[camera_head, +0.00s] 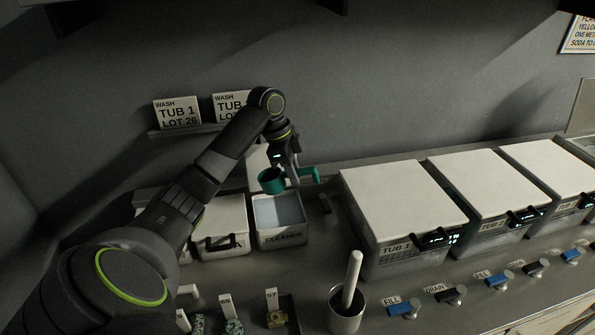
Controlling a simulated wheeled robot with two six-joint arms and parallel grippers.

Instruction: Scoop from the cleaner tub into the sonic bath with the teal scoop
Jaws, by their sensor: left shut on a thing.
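My left gripper (288,168) is shut on the teal scoop (270,181) and holds it above the cleaner tub. The scoop's cup hangs to the left of the fingers and its handle shows to the right. I cannot see into the cup, so its load cannot be told. The cleaner tub (282,239) is open, marked CLEANER, with pale grey-blue contents. No box is labelled sonic bath. TUB 1 (396,247) and TUB 2 (487,223) are steel baths with white lids shut, at the right. My right gripper is not in view.
A third lidded bath (547,172) stands further right. A lidded white bin (222,241) stands left of the cleaner tub. A steel cup with a white rod (347,314) stands in front, near labelled small parts (276,320). Blue and black valve levers (404,308) line the front.

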